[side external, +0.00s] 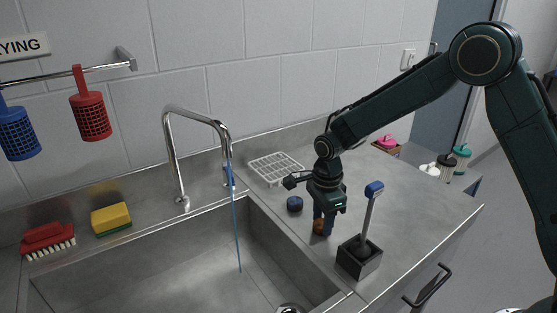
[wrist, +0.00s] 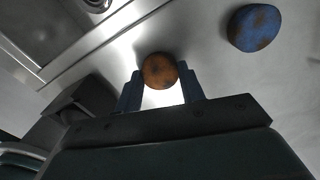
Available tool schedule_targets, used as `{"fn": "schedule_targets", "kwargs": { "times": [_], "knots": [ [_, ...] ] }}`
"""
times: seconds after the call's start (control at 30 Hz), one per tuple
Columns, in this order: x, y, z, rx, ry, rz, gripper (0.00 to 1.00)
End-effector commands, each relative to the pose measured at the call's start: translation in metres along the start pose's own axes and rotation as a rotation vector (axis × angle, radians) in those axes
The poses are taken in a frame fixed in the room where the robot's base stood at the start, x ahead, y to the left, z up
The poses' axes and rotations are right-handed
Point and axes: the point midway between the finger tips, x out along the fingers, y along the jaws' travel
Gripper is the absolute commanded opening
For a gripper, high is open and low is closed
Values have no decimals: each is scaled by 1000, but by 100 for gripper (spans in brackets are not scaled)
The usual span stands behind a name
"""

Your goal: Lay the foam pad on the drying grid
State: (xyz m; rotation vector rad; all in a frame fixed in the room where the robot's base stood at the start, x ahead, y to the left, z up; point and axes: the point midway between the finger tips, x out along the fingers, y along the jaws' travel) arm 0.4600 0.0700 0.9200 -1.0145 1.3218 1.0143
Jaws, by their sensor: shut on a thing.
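A round orange-brown pad with dark stains (wrist: 159,71), which looks like foam, sits between the two blue fingers of my gripper (wrist: 160,84). In the side external view my gripper (side external: 323,221) points down at the counter, shut on this pad (side external: 319,228). The pad is low, at or just above the counter; I cannot tell if it touches. The drying grid (side external: 275,168), a pale wire rack, lies on the counter behind and left of my gripper, and nothing shows on it. It is not in the wrist view.
A blue, brown-stained round pad (wrist: 254,28) lies on the counter nearby, also in the side external view (side external: 295,204). A dark holder (side external: 359,257) with a blue-topped brush (side external: 373,190) stands close at right. The sink (side external: 180,255) with its tap (side external: 197,112) lies left.

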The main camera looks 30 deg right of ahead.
Motion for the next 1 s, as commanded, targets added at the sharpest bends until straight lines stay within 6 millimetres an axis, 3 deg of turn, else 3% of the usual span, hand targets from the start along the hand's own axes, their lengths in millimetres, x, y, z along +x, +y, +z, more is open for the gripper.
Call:
{"fn": "schedule_targets", "kwargs": {
  "times": [0.03,0.07,0.17,0.63,1.0],
  "knots": [
    [1,0,0,0,0,1,18],
    [2,0,0,0,0,1,41],
    [1,0,0,0,0,1,61],
    [-2,0,0,0,-1,-1,61],
    [-46,0,2,0,-2,-5,61]
  ]
}}
